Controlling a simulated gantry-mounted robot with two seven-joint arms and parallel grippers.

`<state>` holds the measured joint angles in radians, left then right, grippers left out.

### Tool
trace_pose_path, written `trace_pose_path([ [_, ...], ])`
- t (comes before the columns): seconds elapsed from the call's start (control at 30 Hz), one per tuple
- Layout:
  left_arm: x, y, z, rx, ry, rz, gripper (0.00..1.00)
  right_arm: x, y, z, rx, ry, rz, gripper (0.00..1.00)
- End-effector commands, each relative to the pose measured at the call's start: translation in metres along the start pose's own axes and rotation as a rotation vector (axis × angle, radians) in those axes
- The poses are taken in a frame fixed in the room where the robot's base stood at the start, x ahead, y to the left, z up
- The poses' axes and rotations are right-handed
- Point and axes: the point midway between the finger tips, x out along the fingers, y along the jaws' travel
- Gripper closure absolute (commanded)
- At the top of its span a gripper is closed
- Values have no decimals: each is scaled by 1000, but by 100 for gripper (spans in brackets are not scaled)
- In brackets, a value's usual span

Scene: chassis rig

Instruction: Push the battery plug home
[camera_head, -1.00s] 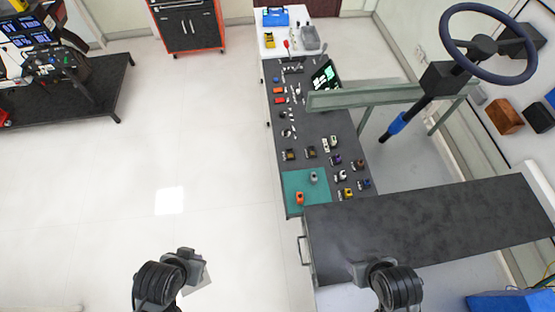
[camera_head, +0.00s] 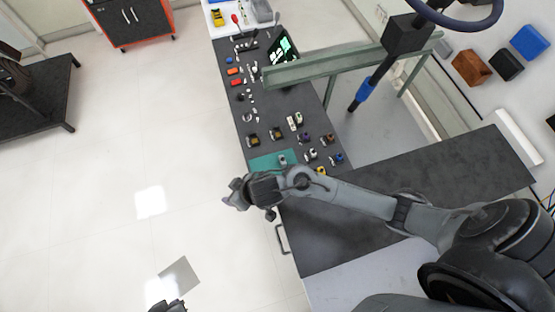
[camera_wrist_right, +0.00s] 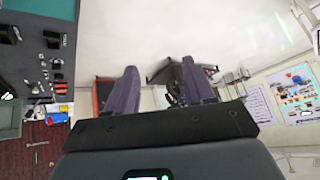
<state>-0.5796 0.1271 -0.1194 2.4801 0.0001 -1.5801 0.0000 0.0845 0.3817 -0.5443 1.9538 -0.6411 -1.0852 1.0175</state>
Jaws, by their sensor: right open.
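The teal mat (camera_head: 259,162) lies at the near end of the long dark parts table. A small grey connector (camera_head: 283,160) sits on it. The orange connector seen on the mat earlier is hidden behind my right arm. I cannot tell which piece is the battery plug. My right gripper (camera_head: 232,194) is in front of the mat, its tips pointing left beyond the table's edge. In the right wrist view its two fingers (camera_wrist_right: 160,64) are spread with nothing between them.
Several small connectors, including a yellow-brown one (camera_head: 252,139), stand on the table beyond the mat. A green metal beam (camera_head: 335,65) and a steering column (camera_head: 385,60) rise at its right. A dark bench top (camera_head: 440,185) extends right.

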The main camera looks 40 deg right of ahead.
Motion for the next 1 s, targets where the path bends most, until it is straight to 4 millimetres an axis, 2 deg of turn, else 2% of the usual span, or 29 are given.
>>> trace_pose_path([
  [0.03, 14, 0, 5, 1, 0, -1, 100, 24, 9, 3, -7, -14, -9, 47],
  [0.1, 25, 1, 8, 1, 0, -1, 100, 48, 21, 9, 8, -58, -26, 47],
  [0.17, 34, 1, 11, 0, 0, -1, 100, 66, 40, 16, 36, -113, -28, 47],
  [0.27, 48, 2, 15, -1, 0, 0, 100, 85, 84, 30, 118, -222, 3, 47],
  [0.37, 60, 3, 19, -2, 0, 1, 100, 90, 136, 42, 234, -330, 68, 47],
  [0.5, 72, 4, 23, -5, 0, 4, 100, 78, 202, 54, 412, -447, 178, 47],
  [0.6, 78, 5, 24, -8, 1, 7, 100, 64, 234, 58, 521, -500, 245, 47],
  [0.77, 84, 7, 26, -11, 2, 10, 100, 53, 261, 65, 626, -543, 307, 47],
  [1.0, 104, 7, 32, -10, 3, 9, 100, 76, 269, 85, 651, -554, 320, 47],
])
